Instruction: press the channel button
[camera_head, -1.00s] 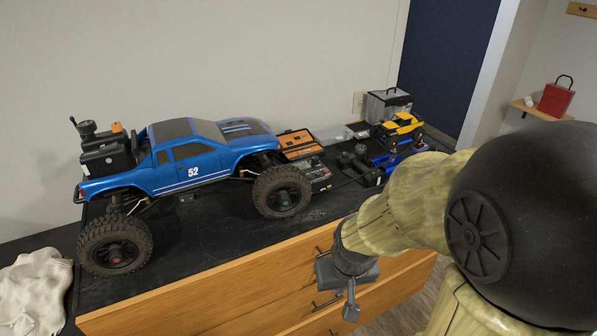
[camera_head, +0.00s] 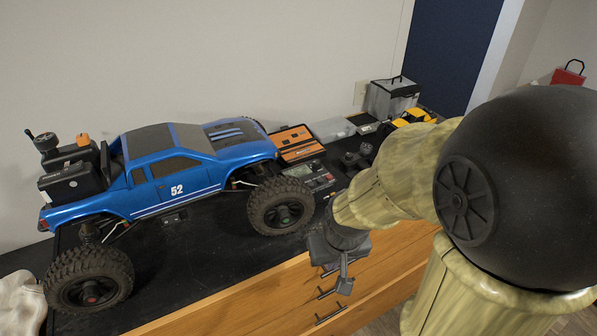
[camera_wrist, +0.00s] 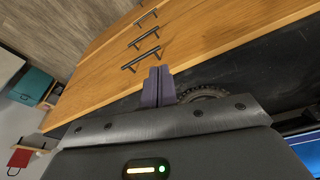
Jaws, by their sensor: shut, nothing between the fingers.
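A channel button cannot be made out at this size. A dark box with a small screen and coloured spots (camera_head: 318,176), perhaps a charger, lies on the black bench top behind the front wheel of the blue truck (camera_head: 170,175). A black unit with a small wheel and an orange knob (camera_head: 72,165) sits at the truck's rear and could also carry buttons. My gripper (camera_head: 344,287) is shut and empty, in front of the wooden drawer fronts. In the wrist view its fingers (camera_wrist: 158,86) are together before the drawers, with part of a tyre (camera_wrist: 203,93) behind them.
Black drawer handles (camera_head: 330,314) stick out beside my gripper. An orange tool case (camera_head: 297,143), a clear box (camera_head: 333,130), a grey case (camera_head: 392,97) and a yellow vehicle (camera_head: 413,117) crowd the back of the bench. A pale cloth (camera_head: 18,300) hangs at the left.

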